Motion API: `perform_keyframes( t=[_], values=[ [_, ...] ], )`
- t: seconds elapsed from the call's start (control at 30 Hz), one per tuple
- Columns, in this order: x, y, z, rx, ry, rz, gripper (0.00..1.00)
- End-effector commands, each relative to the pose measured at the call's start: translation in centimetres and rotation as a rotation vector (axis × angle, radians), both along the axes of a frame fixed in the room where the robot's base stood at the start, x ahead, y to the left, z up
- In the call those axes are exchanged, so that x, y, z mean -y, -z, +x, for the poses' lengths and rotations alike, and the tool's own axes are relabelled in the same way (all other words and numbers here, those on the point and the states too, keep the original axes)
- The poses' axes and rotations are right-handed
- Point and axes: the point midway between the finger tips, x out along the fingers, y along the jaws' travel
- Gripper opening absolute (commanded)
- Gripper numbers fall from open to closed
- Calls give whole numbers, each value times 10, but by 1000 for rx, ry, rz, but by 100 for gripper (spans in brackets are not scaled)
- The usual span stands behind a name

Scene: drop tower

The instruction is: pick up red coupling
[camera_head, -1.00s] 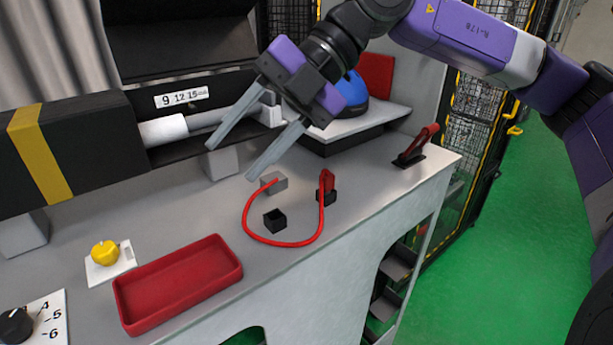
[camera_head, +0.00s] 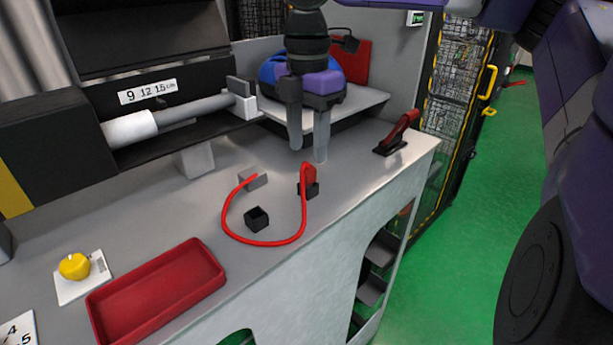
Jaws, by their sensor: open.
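The red coupling (camera_head: 309,174) stands upright in a small black holder (camera_head: 309,191) on the grey bench. A red cable (camera_head: 229,222) loops from it along the bench to a grey block (camera_head: 254,178). My gripper (camera_head: 308,155) is open and points down, its two fingers just above and behind the coupling in the picture. Nothing is between the fingers. I cannot tell the exact height gap between the fingertips and the coupling.
An empty black socket (camera_head: 257,219) stands inside the cable loop. A red tray (camera_head: 158,294) and a yellow knob (camera_head: 75,266) lie to the left. A red-handled lever (camera_head: 399,134) stands to the right, near the bench edge. A blue dome (camera_head: 271,70) is behind my gripper.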

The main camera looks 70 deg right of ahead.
Motion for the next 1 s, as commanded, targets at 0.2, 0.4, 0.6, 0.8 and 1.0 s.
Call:
perform_keyframes(
  t=[0.2, 0.4, 0.6, 0.8, 1.0],
  values=[
    [1, 20, 1, 1, -4, 4, 46],
    [6, 49, 2, 0, -5, 5, 46],
    [6, 65, 2, 3, -6, 3, 46],
    [6, 65, 2, 2, -5, 2, 46],
    [6, 65, 2, 2, -5, 2, 8]
  ],
)
